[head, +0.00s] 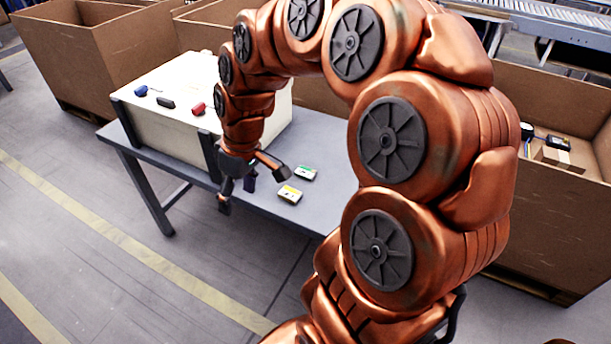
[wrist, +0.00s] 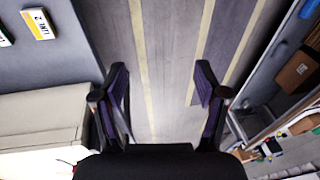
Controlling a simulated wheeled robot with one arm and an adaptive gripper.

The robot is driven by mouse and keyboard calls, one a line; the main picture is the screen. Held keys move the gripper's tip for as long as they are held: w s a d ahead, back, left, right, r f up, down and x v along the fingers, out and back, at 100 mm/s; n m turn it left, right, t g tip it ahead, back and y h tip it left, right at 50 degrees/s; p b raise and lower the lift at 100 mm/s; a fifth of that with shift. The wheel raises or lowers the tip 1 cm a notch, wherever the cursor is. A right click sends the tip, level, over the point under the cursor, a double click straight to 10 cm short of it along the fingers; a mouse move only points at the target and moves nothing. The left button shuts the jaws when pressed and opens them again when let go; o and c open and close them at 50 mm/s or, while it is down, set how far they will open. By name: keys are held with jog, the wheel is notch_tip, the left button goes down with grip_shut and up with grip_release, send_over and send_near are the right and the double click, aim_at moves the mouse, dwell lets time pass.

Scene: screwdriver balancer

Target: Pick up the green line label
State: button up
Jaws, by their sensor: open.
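The green line label (head: 305,173) is a small white plate with a green stripe, lying flat on the grey table. It is partly cut off at the left edge of the wrist view (wrist: 4,36). A similar label with a yellow stripe (head: 289,194) lies just in front of it; in the wrist view this yellow label (wrist: 39,22) reads "LINE 2". My gripper (head: 254,190) is open and empty, left of both labels, close to the table's front edge. In the wrist view the open fingers (wrist: 160,82) have bare floor between them.
A beige box (head: 160,118) stands on the table's left part, with a blue item (head: 141,91), a black item (head: 165,102) and a red item (head: 198,108) on top. The grey table (head: 325,140) is clear around the labels. Large cardboard bins (head: 95,50) stand behind.

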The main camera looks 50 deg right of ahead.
jog(key=w+d+f+t+b, duration=0.1)
jog(key=w+d+f, duration=0.25)
jog(key=d, duration=0.35)
jog(key=w+d+f+t, duration=0.1)
jog(key=w+d+f, duration=0.1)
jog(key=w+d, duration=0.3)
jog(key=t+h+b, duration=0.1)
jog(key=t, duration=0.1)
send_near(307, 172)
jog(key=w, duration=0.1)
jog(key=shift+w+d+f, duration=0.1)
jog(key=shift+d+f, duration=0.15)
jog(key=shift+f, duration=0.4)
jog(key=shift+a+p+x, duration=0.15)
jog(key=shift+p+x, duration=0.45)
jog(key=shift+x, duration=1.15)
jog(key=shift+a+p+x, duration=0.15)
jog(key=shift+p+x, duration=0.45)
jog(key=shift+x, duration=1.2)
jog(key=c, duration=0.9)
